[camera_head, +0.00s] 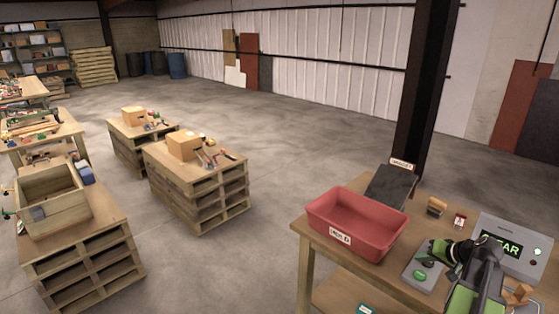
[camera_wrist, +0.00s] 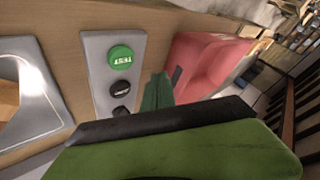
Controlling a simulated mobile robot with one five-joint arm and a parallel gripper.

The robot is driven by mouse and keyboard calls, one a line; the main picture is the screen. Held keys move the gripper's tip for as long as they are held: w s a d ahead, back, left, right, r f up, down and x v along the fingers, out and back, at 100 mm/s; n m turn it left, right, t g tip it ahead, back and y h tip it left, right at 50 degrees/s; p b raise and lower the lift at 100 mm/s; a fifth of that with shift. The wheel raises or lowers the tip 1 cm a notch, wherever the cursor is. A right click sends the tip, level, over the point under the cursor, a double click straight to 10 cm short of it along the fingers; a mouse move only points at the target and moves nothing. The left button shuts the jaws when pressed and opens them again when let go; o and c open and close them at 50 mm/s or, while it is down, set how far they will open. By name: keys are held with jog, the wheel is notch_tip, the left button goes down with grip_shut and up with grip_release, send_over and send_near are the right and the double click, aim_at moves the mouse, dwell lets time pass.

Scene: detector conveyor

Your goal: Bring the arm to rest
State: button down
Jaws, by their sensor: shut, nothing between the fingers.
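My gripper (camera_head: 436,252) is at the right of the head view, over the wooden table (camera_head: 304,262). It is shut and empty. In the wrist view its green fingers (camera_wrist: 157,92) are together, between a grey button panel (camera_wrist: 101,88) and a red bin (camera_wrist: 196,68). In the head view the panel (camera_head: 414,279) lies just below my gripper, with the green button visible and the rest partly hidden. I cannot tell how far the fingertips are above the table.
The red bin (camera_head: 352,228) with a white label stands left of my gripper. A grey box (camera_head: 519,240) with a lit display ending in "EAR" stands at the right. A dark sloped plate (camera_head: 390,187) and a dark post (camera_head: 421,90) are behind. Open floor (camera_head: 275,130) lies beyond.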

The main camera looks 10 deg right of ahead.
jog(key=w+a+f+n+g, duration=0.1)
jog(key=w+a+f+g, duration=0.1)
jog(key=a, duration=0.7)
jog(key=w+a+f+n+g+y, duration=0.1)
jog(key=w+a+n, duration=0.1)
jog(key=a, duration=0.7)
jog(key=w+a+f+n+g, duration=0.1)
jog(key=w+a+f+g, duration=0.15)
jog(key=a, duration=0.65)
jog(key=s+a+n+g+h, duration=0.1)
jog(key=s+a, duration=0.1)
jog(key=a, duration=0.7)
jog(key=s+a+f+n+g+h, duration=0.1)
jog(key=s+a+n+g, duration=0.1)
jog(key=a, duration=0.8)
jog(key=shift+s+a+f+h, duration=0.15)
jog(key=shift+a+h, duration=0.15)
